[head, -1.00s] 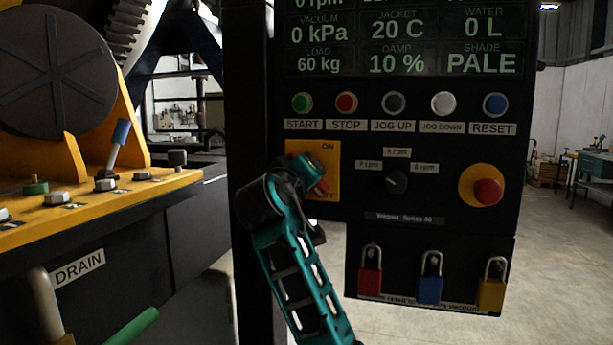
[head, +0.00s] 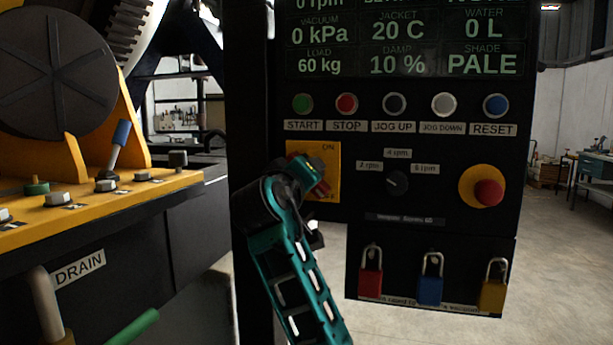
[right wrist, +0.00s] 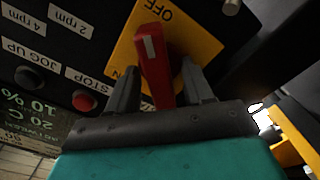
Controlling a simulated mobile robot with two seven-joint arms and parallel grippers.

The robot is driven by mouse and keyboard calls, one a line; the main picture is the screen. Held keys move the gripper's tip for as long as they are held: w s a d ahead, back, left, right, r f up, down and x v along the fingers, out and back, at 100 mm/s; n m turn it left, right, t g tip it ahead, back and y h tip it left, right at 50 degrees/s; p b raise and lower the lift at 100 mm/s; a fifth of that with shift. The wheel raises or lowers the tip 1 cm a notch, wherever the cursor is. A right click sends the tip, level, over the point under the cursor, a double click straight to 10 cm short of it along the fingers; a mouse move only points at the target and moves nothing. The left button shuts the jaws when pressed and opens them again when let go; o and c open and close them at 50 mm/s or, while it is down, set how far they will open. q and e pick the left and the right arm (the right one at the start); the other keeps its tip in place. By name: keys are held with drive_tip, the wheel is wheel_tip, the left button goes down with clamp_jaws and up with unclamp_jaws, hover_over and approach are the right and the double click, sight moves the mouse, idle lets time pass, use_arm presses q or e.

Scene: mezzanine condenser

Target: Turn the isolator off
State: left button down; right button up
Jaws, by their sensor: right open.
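The isolator is a red lever handle (right wrist: 152,70) on a square yellow plate (head: 331,160) marked ON at the top and OFF at the bottom. In the head view my right gripper (head: 312,174) is in front of the plate and hides most of the handle; a red part shows at its lower right. In the right wrist view, which sees the panel upside down, the open fingers of my right gripper (right wrist: 160,80) stand on either side of the handle. The handle's white-marked end lies near the OFF lettering. Finger contact cannot be told. My left gripper is not in view.
Above the isolator are the push buttons, among them STOP (head: 347,103). To its right are the speed knob (head: 396,184) and the emergency stop (head: 488,192). Padlocks hang below, including a red one (head: 370,284). A yellow machine bed (head: 110,208) stands at the left.

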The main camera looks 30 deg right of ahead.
drive_tip(key=v, duration=1.1)
drive_tip(key=shift+s+a+b, duration=0.3)
drive_tip(key=shift+b, duration=0.1)
drive_tip(key=w+a+f+n+t+y, duration=0.1)
drive_tip(key=a+f+n+y, duration=0.15)
drive_tip(key=f, duration=0.75)
drive_tip(key=w+a+f+n+y, duration=0.15)
drive_tip(key=f+y, duration=0.25)
drive_tip(key=f, duration=0.6)
drive_tip(key=a+f+n+t+y, duration=0.1)
drive_tip(key=f+n+y, duration=0.25)
drive_tip(key=f, duration=0.65)
drive_tip(key=s+a+f+m+g+y, duration=0.1)
drive_tip(key=s+f+m+y, duration=0.1)
drive_tip(key=s+f, duration=0.8)
drive_tip(key=s+a+f+m+g+y+p, duration=0.1)
drive_tip(key=s+f+y, duration=0.2)
drive_tip(key=s+f, duration=0.7)
drive_tip(key=shift+a+f+m+g+y, duration=0.2)
drive_tip(key=shift+a+m+g+y, duration=0.15)
drive_tip(key=shift+g+y, duration=0.05)
drive_tip(key=shift+s, duration=0.1)
